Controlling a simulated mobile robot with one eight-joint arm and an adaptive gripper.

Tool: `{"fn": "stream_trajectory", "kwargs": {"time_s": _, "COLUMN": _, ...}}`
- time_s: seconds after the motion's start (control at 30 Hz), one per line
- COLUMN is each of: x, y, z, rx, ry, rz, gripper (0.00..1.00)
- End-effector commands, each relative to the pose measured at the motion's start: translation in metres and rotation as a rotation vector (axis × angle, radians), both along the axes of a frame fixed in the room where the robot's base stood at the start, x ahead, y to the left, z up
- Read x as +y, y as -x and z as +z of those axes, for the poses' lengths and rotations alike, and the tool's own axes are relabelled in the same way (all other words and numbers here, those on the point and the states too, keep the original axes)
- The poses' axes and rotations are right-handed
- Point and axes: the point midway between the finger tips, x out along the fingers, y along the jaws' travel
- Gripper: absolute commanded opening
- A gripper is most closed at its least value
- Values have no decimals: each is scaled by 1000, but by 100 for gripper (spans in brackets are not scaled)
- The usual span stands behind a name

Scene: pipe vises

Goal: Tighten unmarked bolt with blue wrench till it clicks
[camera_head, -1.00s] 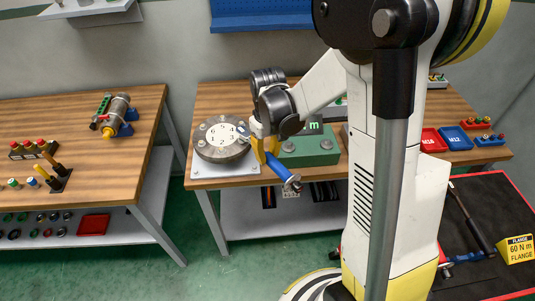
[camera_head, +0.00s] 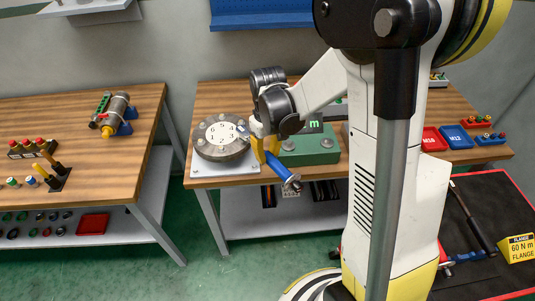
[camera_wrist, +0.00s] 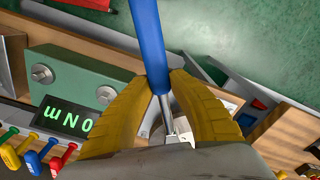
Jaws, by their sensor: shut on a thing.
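A round grey flange (camera_head: 202,151) with a white numbered face (camera_head: 221,133) sits on a light plate at the left end of the middle bench. Bolts stand around its rim; I cannot tell which one is unmarked. The blue wrench (camera_head: 280,173) slants from the flange's right side down past the bench's front edge. Its blue handle (camera_wrist: 149,40) and metal shaft also show in the wrist view. My gripper (camera_head: 262,150) is shut on the wrench, with yellow fingers (camera_wrist: 160,82) on both sides of the handle. The seat of the wrench head on a bolt is hidden.
A green box (camera_head: 312,151) with a lit display reading 0 N m (camera_wrist: 70,120) stands right of the flange, close to my gripper. A side bench (camera_head: 80,115) stands left across a gap.

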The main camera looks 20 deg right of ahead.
Motion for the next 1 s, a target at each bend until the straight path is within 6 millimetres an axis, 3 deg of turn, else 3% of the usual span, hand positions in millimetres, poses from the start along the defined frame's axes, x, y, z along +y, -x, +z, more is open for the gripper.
{"fn": "stream_trajectory", "kwargs": {"time_s": 0.37, "x": 1, "y": 0, "z": 0, "rx": 1, "ry": 0, "rz": -3, "gripper": 0}}
{"fn": "stream_trajectory", "kwargs": {"time_s": 0.7, "x": 20, "y": 4, "z": -1, "rx": 1, "ry": 0, "rz": -140, "gripper": 0}}
{"fn": "stream_trajectory", "kwargs": {"time_s": 1.0, "x": 22, "y": 4, "z": 0, "rx": 1, "ry": 0, "rz": -156, "gripper": 0}}
